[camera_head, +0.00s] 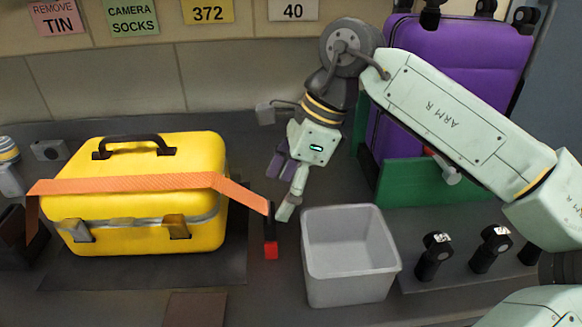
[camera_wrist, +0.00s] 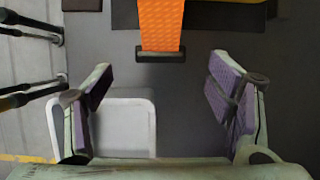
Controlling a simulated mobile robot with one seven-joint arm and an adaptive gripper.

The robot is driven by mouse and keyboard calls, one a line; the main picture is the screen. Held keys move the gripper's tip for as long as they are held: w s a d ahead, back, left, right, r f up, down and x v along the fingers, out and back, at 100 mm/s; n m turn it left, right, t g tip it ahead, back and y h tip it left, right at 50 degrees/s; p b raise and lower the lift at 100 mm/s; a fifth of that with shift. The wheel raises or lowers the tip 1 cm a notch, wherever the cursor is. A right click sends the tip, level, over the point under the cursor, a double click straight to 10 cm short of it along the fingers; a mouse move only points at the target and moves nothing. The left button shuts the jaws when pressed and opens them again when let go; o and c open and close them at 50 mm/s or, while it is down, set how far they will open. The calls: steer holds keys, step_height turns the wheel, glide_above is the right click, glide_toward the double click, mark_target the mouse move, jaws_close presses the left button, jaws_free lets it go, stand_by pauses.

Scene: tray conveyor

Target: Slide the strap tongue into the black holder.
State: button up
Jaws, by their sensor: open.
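The orange strap (camera_head: 130,184) lies across the yellow case (camera_head: 140,222), and its right end slopes down past the case. That end meets a small upright black piece (camera_head: 271,222) with a red block (camera_head: 271,250) at its foot. I cannot tell whether the strap's tongue is inside the black piece or only against it. In the wrist view the strap (camera_wrist: 161,25) ends at a dark bar (camera_wrist: 161,57), ahead of and between my fingers. My gripper (camera_head: 285,185) is open and empty, just right of the strap end; its purple pads show in the wrist view (camera_wrist: 162,75).
A grey bin (camera_head: 350,275) stands close to the right of the strap end and my gripper. Black posts (camera_head: 434,258) stand farther right. A purple suitcase (camera_head: 450,70) in a green stand (camera_head: 405,183) is behind. My arm reaches over from the right.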

mark_target(270, 213)
steer(key=x, duration=0.6)
steer(key=shift+a+f+p, duration=0.2)
steer(key=shift+f+p, duration=0.15)
steer(key=shift+c, duration=0.4)
steer(key=c, duration=1.2)
steer(key=shift+r, duration=0.1)
steer(key=shift+r+p, duration=1.35)
steer(key=shift+r, duration=1.1)
steer(key=shift+r, duration=0.25)
steer(key=shift+r+p, duration=1.05)
steer(key=shift+r, duration=0.8)
